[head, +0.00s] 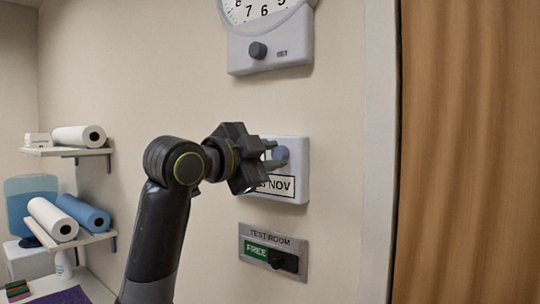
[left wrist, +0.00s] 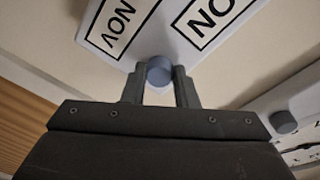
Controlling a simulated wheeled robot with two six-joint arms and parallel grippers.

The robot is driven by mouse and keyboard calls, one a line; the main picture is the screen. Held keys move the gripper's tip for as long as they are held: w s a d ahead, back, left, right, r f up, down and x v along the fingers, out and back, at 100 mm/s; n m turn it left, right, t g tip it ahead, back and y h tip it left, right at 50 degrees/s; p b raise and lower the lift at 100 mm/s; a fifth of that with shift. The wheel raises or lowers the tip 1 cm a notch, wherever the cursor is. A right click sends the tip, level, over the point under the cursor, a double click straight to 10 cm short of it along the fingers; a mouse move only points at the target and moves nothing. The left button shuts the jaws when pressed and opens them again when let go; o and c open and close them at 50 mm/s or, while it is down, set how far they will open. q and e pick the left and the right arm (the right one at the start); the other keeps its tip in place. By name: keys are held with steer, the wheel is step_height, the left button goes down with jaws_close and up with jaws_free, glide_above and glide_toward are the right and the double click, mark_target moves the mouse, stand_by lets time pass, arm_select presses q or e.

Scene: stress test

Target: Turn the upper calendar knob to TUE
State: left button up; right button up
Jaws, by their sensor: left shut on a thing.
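The white wall calendar (head: 291,190) hangs at the centre of the head view, with a lower window ending in NOV. Its upper window is mostly hidden behind my left gripper. The blue-grey upper knob (head: 281,153) is at the right of that window. My left gripper (head: 274,154) is shut on this knob. In the left wrist view the knob (left wrist: 159,70) sits between the two fingertips. The calendar face (left wrist: 160,32) is tilted there, with one window reading NOV and another cut off by the frame edge, so the day cannot be read fully.
A clock panel with a dark knob (head: 257,50) is above the calendar. A TEST ROOM sign with a FREE slider (head: 272,254) is below.

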arm_select(q)
steer(key=shift+f+m, duration=0.1)
steer(key=shift+m, duration=0.2)
steer(key=m+b, duration=0.2)
steer(key=shift+m, duration=0.3)
steer(key=shift+m+y+b, duration=0.3)
steer(key=shift+m+b, duration=0.4)
steer(key=shift+m, duration=1.4)
steer(key=o, duration=1)
steer(key=shift+r, duration=0.2)
steer(key=shift+s, duration=0.1)
